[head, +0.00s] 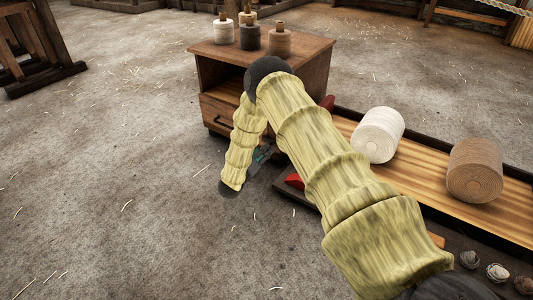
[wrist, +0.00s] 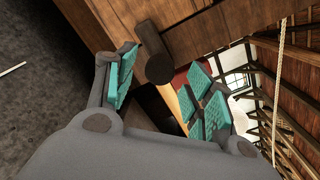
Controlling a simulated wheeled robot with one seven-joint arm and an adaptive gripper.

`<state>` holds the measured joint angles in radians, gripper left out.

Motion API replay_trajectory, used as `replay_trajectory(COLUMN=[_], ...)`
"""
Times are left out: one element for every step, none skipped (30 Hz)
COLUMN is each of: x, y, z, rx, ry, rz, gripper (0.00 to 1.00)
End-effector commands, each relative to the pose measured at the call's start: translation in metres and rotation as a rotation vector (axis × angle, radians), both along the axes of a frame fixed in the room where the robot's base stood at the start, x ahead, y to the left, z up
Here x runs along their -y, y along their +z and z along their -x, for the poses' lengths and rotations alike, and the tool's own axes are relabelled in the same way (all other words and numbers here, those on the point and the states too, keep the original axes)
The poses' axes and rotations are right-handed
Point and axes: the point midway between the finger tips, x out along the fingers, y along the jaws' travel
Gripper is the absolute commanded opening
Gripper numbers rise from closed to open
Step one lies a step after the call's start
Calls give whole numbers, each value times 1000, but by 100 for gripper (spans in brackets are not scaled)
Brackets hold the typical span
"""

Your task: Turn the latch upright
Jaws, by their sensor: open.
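In the wrist view my gripper (wrist: 165,88) is open, with teal pads on both sides and nothing between them in contact that I can see. A short dark wooden bar with a round end (wrist: 152,52) sticks out from a wooden face just beyond and between the fingertips; it looks like the latch, but I cannot be sure. This view is tilted, so I cannot tell how the bar is turned. In the head view my gripper (head: 263,154) is mostly hidden behind my sleeved arm, low beside the wooden cabinet, and the latch is hidden.
The wooden cabinet (head: 222,73) has a drawer and carries several spools (head: 250,37). A long low wooden tray (head: 450,205) at right holds a white rope coil (head: 378,135) and a brown coil (head: 475,170). Red parts (head: 295,181) show at its end.

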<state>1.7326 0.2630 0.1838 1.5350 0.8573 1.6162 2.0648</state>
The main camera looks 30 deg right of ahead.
Motion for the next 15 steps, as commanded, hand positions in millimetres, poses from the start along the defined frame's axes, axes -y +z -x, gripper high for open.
replay_trajectory(x=[7,10,15,18,20,23,25,27,29,30,31,32,33,33,33], y=[-3,-3,-3,-3,-3,-2,-2,-1,-1,-1,0,0,0,0,0], z=[-3,-5,-7,-8,-10,-11,-12,-13,-14,-15,-15,-16,-16,-16,-16], rx=[2,2,1,2,2,2,1,2,1,1,1,1,0,0,0], ry=[-1,0,0,0,0,0,-1,0,0,0,0,0,0,0,0], rz=[1,1,1,1,1,1,0,-1,0,0,0,0,0,0,0], gripper=[53,53,53,53,53,53,53,53,53,53,53,53,53,53,53])
